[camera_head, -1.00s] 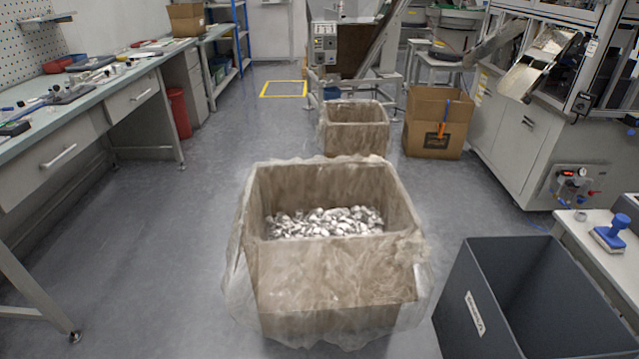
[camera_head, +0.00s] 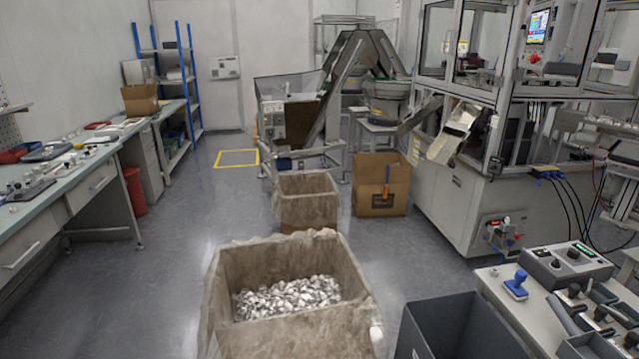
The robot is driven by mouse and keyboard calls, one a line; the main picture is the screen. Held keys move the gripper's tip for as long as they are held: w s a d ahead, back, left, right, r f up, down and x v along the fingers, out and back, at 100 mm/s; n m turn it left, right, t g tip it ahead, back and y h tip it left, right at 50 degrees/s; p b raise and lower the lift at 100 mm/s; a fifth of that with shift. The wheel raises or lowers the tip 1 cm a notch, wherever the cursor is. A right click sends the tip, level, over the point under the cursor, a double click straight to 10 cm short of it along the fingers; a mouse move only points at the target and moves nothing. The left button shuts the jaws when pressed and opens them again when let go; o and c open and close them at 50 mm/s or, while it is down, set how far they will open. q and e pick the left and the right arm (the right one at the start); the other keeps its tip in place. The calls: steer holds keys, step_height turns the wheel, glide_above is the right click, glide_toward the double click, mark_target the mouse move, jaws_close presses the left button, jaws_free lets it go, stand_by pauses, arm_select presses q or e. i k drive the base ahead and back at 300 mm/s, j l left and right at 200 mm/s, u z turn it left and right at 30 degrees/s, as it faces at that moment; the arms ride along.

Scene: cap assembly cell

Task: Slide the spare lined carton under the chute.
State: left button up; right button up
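Two cartons lined with clear plastic stand on the floor. The nearer carton (camera_head: 345,277) is large and holds a heap of small silvery caps (camera_head: 287,298); its lower part is cut off by the picture's bottom edge. The farther lined carton (camera_head: 308,211) is smaller in view and stands behind it; its floor is hidden, so I cannot tell whether it is empty. The metal chute (camera_head: 456,131) slopes down from the machine at the right, with its lower end over the floor-side edge of the white cabinet. Neither gripper is in view.
A dark grey bin (camera_head: 455,330) and control table (camera_head: 510,291) are at lower right. A workbench (camera_head: 60,205) lines the left. Yellow floor marking (camera_head: 237,164) lies behind; the left aisle is clear.

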mark_target(302, 201)
steer(key=u, duration=1.7)
steer(key=i+u, duration=0.1)
steer(key=i, duration=0.6)
steer(key=i+z, duration=0.15)
steer(key=i, duration=0.55)
steer(key=i+j+z, duration=0.15)
steer(key=i, duration=0.55)
steer(key=i+z, duration=0.4)
steer(key=i, duration=0.2)
steer(key=i+j+z, duration=0.1)
steer(key=i+z, duration=0.3)
steer(key=i, duration=0.2)
steer(key=i+z, duration=0.3)
steer(key=i, duration=1.8)
steer(key=i+j+z, duration=0.1)
steer(key=i, duration=0.65)
